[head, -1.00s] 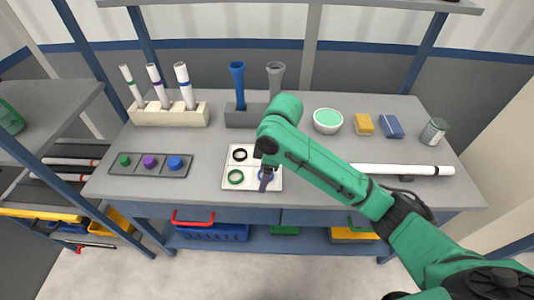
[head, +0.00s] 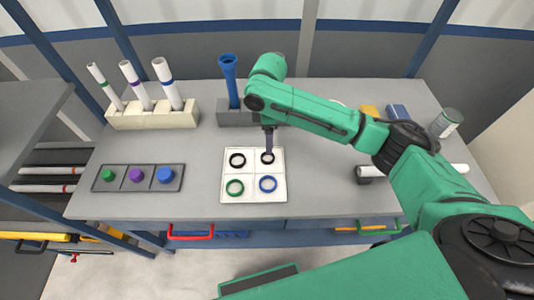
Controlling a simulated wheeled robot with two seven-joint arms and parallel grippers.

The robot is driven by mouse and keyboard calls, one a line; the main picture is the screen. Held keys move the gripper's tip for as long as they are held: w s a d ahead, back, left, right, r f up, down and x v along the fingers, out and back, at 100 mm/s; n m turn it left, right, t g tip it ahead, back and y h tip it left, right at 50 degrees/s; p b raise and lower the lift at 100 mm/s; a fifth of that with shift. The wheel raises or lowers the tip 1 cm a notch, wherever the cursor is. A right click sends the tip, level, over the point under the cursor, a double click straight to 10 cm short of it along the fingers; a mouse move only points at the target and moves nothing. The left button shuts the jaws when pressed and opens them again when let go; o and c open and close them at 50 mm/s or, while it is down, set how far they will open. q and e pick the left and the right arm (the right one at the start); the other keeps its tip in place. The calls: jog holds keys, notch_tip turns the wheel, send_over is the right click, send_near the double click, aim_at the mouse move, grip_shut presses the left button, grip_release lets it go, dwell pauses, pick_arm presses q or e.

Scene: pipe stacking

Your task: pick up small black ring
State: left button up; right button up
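A white tray (head: 253,174) on the workbench holds a black ring (head: 237,160) at its back left and another black ring (head: 267,158) at its back right. The back right one looks slightly smaller. My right gripper (head: 268,152) points down at the back right black ring, with its tip at or just above it and hiding part of it. I see the fingers edge-on, so their opening and any contact with the ring do not show. My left gripper is not in view.
A dark tray of coloured caps (head: 136,178) lies left. White pipes stand in a beige rack (head: 152,116); a blue pipe (head: 229,81) stands behind.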

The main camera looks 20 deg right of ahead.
aim_at(268, 160)
notch_tip(268, 160, down, 3)
jog(key=shift+w+f, duration=0.1)
jog(key=shift+w, duration=0.05)
notch_tip(268, 160, down, 5)
jog(key=shift+a+f+p, duration=0.1)
jog(key=shift+f+p, duration=0.05)
jog(key=shift+p, duration=0.6)
jog(key=shift+f, duration=0.1)
grip_shut()
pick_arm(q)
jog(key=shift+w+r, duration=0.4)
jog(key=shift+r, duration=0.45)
